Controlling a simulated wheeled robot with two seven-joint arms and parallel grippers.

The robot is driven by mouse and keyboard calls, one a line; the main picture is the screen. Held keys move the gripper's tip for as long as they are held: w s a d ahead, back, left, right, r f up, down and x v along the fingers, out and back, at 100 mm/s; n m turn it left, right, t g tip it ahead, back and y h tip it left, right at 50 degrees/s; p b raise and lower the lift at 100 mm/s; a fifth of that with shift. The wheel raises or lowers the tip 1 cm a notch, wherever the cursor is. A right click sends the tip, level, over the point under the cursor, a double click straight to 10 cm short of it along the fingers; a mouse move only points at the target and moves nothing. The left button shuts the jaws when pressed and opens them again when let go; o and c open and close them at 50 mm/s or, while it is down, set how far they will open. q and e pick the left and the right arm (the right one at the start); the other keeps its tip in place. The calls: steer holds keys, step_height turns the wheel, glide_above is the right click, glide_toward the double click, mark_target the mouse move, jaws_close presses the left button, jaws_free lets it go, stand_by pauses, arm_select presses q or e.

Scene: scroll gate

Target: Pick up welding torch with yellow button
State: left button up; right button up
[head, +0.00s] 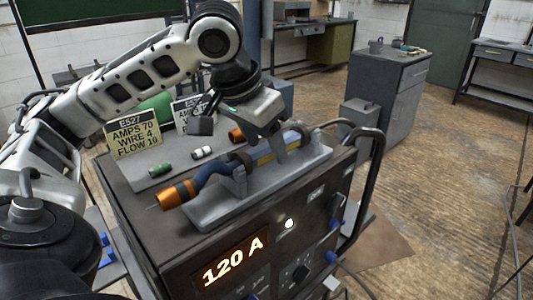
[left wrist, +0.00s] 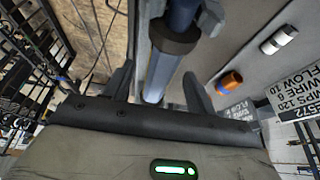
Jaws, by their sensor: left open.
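The welding torch (head: 212,173) has an orange nozzle, a blue curved neck and a blue handle. A small yellow part (head: 263,159) shows on the handle, partly beside my finger. The torch rests in a grey cradle (head: 213,212) on top of the welding machine. My left gripper (head: 281,146) is open above the handle, with its fingers pointing down. In the left wrist view the blue handle (left wrist: 154,78) and a dark collar lie between my two open fingers (left wrist: 160,88). I cannot tell whether the fingers touch it. My right gripper is not in view.
The welding machine (head: 232,262) shows "120 A" and has a black side rail. Sign cards (head: 133,137) and small green, white and orange nozzles (head: 160,169) sit on its top, left of the cradle. A grey cabinet (head: 384,95) stands behind; the floor at right is largely open.

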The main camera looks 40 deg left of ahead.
arm_select(q)
steer(key=c, duration=1.2)
steer(key=shift+r, duration=0.15)
